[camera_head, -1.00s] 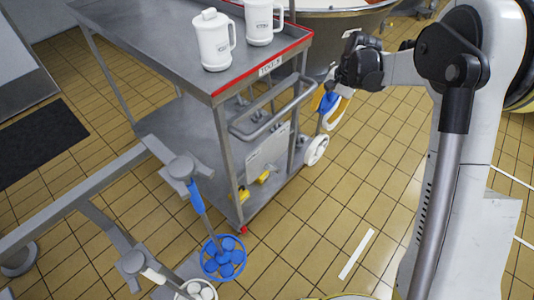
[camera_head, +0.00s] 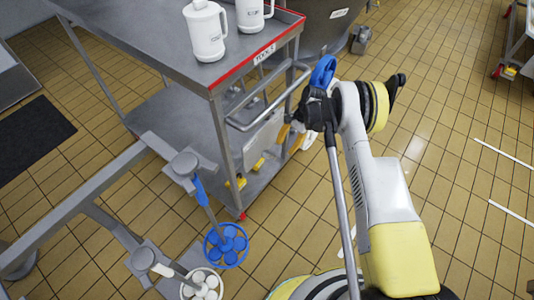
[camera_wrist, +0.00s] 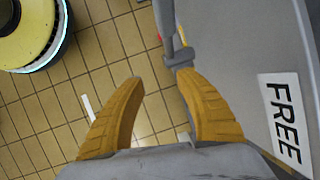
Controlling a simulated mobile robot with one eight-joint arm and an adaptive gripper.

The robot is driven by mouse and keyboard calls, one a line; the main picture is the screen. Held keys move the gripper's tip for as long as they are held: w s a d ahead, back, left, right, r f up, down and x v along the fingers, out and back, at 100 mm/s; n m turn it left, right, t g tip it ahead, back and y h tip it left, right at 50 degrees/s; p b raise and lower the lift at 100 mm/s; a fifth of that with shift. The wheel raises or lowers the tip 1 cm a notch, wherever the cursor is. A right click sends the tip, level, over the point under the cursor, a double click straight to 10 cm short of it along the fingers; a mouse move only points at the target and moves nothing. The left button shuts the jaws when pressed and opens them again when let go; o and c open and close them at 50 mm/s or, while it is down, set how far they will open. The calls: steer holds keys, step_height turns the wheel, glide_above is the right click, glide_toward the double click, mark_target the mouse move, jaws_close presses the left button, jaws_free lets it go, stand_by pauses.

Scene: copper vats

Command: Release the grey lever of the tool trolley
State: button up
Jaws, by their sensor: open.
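The grey tool trolley (camera_head: 172,48) stands at upper left in the head view, with a red front edge and a "TOOLS" label. My gripper (camera_head: 291,136) is low beside its right end, near the handle rails. In the wrist view my gripper (camera_wrist: 160,110) is open, with two ribbed yellow fingers and floor between them. A grey bar with a collar-like end (camera_wrist: 178,56), which looks like the lever, comes down to the tip of the right finger. I cannot tell whether they touch. A "FREE" label (camera_wrist: 283,115) is on the grey panel at right.
White jugs (camera_head: 206,32) stand on the trolley top. A dark mat (camera_head: 33,138) lies at far left. Tiled floor is open at right.

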mark_target(268, 154)
steer(key=s+a, duration=0.1)
steer(key=a, duration=0.1)
steer(key=s+a+b, duration=0.1)
steer(key=a, duration=0.2)
steer(key=s+a+b, duration=0.1)
steer(key=s+a, duration=0.1)
steer(key=shift+a+f, duration=0.1)
steer(key=shift+a, duration=0.15)
steer(key=shift+a+f+b, duration=0.1)
steer(key=shift+f+b, duration=0.4)
steer(key=shift+b, duration=0.15)
jaws_close()
